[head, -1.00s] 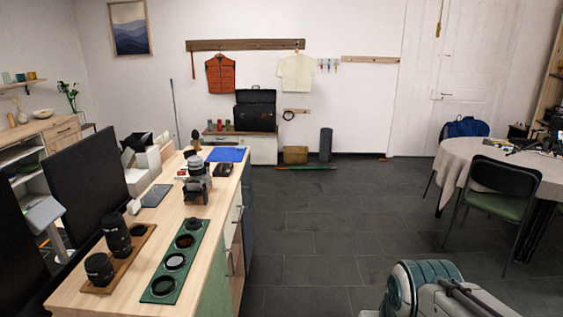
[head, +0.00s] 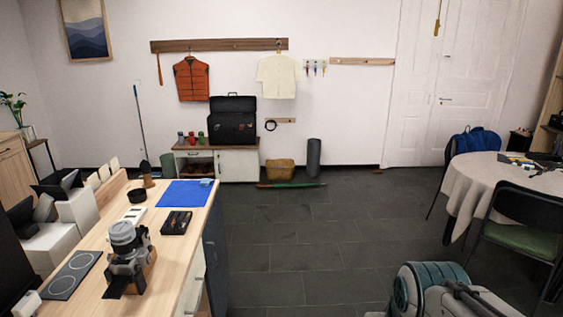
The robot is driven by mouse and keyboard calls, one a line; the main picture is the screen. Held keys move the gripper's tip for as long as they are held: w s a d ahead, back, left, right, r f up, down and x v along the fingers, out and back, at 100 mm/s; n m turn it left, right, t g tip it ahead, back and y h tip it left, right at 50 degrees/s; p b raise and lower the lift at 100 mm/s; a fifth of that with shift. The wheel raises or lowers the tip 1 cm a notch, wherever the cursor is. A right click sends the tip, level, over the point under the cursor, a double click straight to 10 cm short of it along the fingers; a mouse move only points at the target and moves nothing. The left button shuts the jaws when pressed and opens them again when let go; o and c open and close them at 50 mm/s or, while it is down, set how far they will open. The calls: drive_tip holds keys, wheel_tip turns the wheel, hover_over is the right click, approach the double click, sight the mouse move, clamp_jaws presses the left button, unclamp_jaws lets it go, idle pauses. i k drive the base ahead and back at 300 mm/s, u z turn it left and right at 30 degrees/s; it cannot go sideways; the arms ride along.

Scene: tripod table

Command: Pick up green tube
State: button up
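A long, thin green tube (head: 291,185) lies on the dark floor near the far wall. It lies roughly level across the picture, with a brownish part toward its left end. It is in front of a tan bag (head: 279,169) and an upright dark grey roll (head: 314,158). My gripper is not in view; only a teal and grey part of my own arm shows at the bottom right, well short of the tube.
A wooden counter (head: 170,253) with a camera (head: 127,258) and a blue mat (head: 184,193) fills the lower left. A low cabinet (head: 239,165) stands by the wall. A cloth-covered round table (head: 480,188) and a chair (head: 527,222) stand right. Open tiled floor (head: 310,240) lies between.

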sight(202, 136)
drive_tip(key=z, duration=0.1)
drive_tip(key=i, duration=1.55)
drive_tip(key=u, duration=0.4)
drive_tip(key=i, duration=1.5)
drive_tip(key=u, duration=0.8)
drive_tip(key=i, duration=3.35)
drive_tip(key=u, duration=0.1)
